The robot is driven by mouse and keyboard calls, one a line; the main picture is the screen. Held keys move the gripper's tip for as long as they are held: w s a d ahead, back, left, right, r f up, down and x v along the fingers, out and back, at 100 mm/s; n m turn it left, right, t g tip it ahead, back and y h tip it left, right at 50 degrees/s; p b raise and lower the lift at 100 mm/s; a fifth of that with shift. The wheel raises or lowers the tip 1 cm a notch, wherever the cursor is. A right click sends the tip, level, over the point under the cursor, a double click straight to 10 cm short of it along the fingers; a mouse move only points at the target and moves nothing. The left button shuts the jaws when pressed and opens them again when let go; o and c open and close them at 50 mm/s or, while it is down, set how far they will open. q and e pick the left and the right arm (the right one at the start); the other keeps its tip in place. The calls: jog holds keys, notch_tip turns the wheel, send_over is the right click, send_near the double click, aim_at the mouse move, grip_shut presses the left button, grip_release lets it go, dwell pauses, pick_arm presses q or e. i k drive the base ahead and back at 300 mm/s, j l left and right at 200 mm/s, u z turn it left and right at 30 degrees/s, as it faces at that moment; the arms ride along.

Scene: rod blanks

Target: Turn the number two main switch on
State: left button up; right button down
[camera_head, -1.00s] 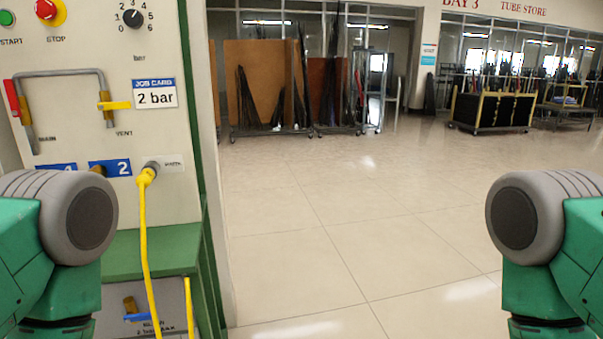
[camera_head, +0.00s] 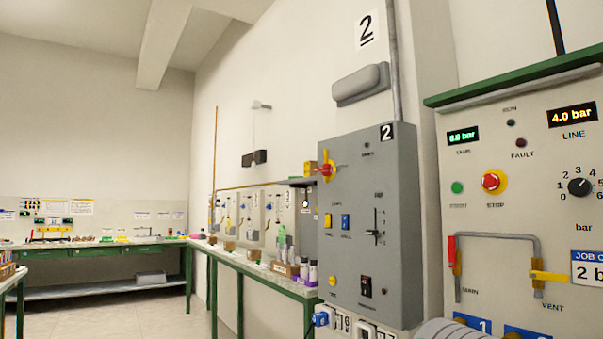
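A grey cabinet (camera_head: 352,277) with a black "2" label (camera_head: 387,132) is on the wall right of centre. A red-and-yellow handle (camera_head: 327,169) is at its upper left; its exact setting is too small to tell. Neither gripper is in view. Only a grey rounded part of my arm shows at the bottom edge, below the panel.
A control panel (camera_head: 487,136) with a red stop button (camera_head: 492,181), dial and pipe loop stands at right. Left of the cabinet, a green-framed bench (camera_head: 247,264) runs along the wall under more small panels. Another bench (camera_head: 100,253) stands at the back left. Floor (camera_head: 165,325) shows between benches.

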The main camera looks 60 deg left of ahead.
aim_at(325, 170)
jog(key=j+u, duration=0.1)
jog(key=u, duration=1.75)
